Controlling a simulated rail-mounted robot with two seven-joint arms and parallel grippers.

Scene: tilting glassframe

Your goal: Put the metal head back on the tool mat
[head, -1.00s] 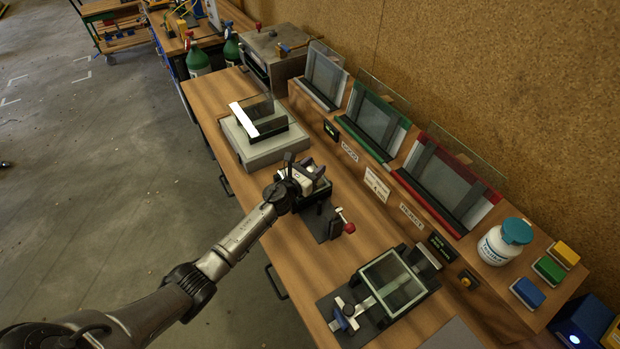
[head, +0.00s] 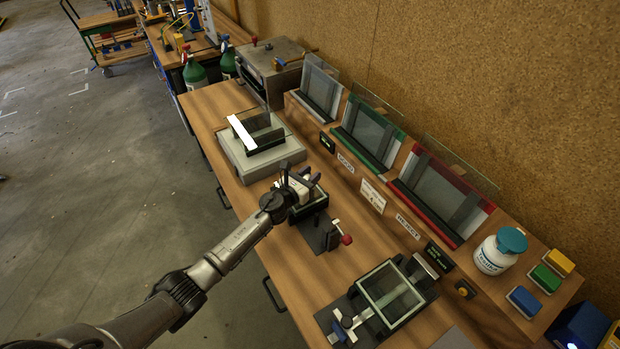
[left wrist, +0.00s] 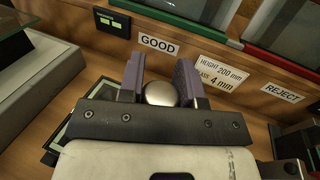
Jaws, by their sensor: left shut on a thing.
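My left gripper (head: 300,184) is over the middle of the bench, above a small dark fixture (head: 322,238). In the left wrist view its purple-grey fingers (left wrist: 160,85) are shut on a rounded, shiny metal head (left wrist: 160,94), which shows between them. In the head view the metal head is too small and covered to make out. A plain grey sheet (head: 460,336) at the bottom edge may be the tool mat; I cannot be sure. My right gripper is not in view.
A grey box with a white strip (head: 258,155) stands behind the gripper. A glass-topped frame fixture (head: 392,292) is nearer. Racks with grey, green and red (head: 440,195) ledges line the wall side. A white jar (head: 500,251) stands at right.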

